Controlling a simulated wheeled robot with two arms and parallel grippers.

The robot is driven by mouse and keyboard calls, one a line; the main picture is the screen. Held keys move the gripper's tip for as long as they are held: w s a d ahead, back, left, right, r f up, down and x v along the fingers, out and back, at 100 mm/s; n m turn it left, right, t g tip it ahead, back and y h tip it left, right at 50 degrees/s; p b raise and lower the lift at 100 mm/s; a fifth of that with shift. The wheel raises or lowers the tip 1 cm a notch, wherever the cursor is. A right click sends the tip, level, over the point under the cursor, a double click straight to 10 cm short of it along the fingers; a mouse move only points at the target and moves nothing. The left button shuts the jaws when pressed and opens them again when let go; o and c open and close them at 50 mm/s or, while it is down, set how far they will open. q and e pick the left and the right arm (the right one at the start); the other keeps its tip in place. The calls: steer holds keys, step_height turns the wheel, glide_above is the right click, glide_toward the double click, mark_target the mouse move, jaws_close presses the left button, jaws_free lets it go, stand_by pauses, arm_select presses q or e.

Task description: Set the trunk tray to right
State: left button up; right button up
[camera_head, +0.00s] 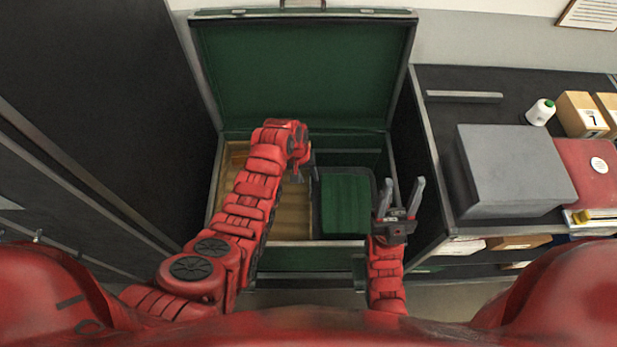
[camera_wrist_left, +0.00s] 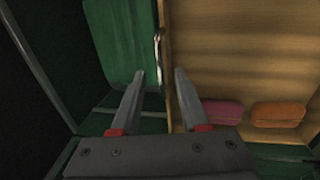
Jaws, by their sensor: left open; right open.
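The open trunk (camera_head: 300,243) has a dark green lining and its lid (camera_head: 295,70) stands raised at the back. A wooden tray (camera_head: 290,215) sits in its left part, partly hidden by my left arm; its wooden floor also shows in the left wrist view (camera_wrist_left: 240,60). My left gripper (camera_head: 304,172) is open at the tray's right side. In the left wrist view, its fingers (camera_wrist_left: 160,75) lie either side of the tray wall and a metal handle (camera_wrist_left: 160,50); contact cannot be told. My right gripper (camera_head: 402,184) is open and empty near the trunk's right wall.
A green block-like thing (camera_head: 345,205) lies in the trunk right of the tray. Pink (camera_wrist_left: 222,111) and orange (camera_wrist_left: 278,114) bundles lie in the tray. A shelf at right holds a grey box (camera_head: 510,165), a white spool (camera_head: 540,112) and small cartons (camera_head: 580,115).

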arm_select(q)
steer(key=shift+d+f, duration=0.2)
steer(key=shift+f, duration=0.55)
steer(key=shift+s, duration=0.1)
jaws_close()
stand_by(0.9)
